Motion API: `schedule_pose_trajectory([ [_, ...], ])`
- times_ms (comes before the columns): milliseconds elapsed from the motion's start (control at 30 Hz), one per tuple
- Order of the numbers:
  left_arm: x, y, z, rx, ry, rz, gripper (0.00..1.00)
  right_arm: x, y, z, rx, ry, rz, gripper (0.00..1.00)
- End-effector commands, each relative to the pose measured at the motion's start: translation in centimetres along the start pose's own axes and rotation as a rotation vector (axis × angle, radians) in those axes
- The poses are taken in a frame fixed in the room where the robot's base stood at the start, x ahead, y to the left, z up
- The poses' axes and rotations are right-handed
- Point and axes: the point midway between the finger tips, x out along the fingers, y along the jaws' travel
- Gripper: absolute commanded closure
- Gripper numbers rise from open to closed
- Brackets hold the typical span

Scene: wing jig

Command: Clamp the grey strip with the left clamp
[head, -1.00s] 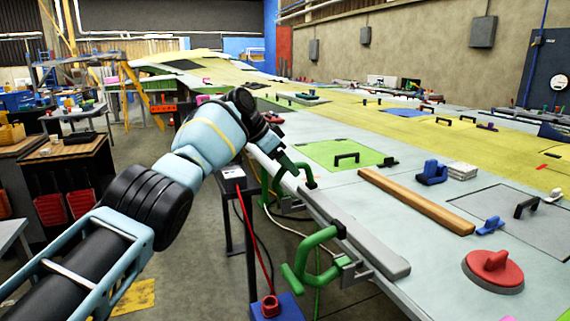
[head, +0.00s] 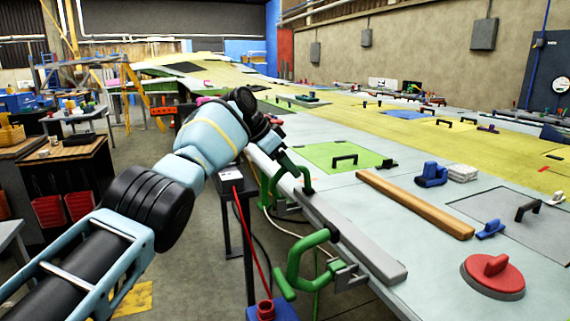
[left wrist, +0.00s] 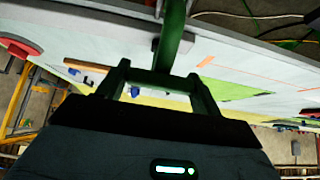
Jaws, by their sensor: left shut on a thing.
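The grey strip (head: 365,249) lies along the near edge of the long table. Two green clamps are mounted at that edge. The left clamp (head: 265,184) is the farther one, at the strip's far end. Its tip is over or just beside the strip; I cannot tell whether it presses on it. The right clamp (head: 296,262) is nearer, with its tip by the strip's edge. My left gripper (head: 292,168) is shut on the left clamp's green bar. In the left wrist view the bar (left wrist: 174,38) rises between its fingers (left wrist: 160,84). My right gripper is out of view.
A dark stand with a red cable (head: 243,232) stands below the edge. Floor to its left is open.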

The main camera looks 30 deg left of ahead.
Motion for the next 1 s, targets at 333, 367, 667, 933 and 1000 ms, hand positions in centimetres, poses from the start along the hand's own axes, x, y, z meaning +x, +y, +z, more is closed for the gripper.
schedule_pose_trajectory([
  [333, 0.2, 0.2, -0.1, 0.001, 0.004, 0.004, 0.31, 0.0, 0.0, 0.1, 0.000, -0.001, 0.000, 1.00],
  [367, 0.2, 0.2, -0.1, 0.001, 0.003, 0.004, 0.27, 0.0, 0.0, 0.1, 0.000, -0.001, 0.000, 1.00],
  [667, 0.1, 0.1, 0.0, -0.001, 0.001, 0.002, 0.13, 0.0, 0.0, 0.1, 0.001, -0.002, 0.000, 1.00],
  [933, -1.6, 0.0, -0.2, 0.001, 0.003, -0.001, 0.13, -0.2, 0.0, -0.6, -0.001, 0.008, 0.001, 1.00],
  [1000, -2.8, 0.0, -0.2, 0.002, 0.005, -0.003, 0.13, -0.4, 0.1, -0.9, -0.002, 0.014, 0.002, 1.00],
])
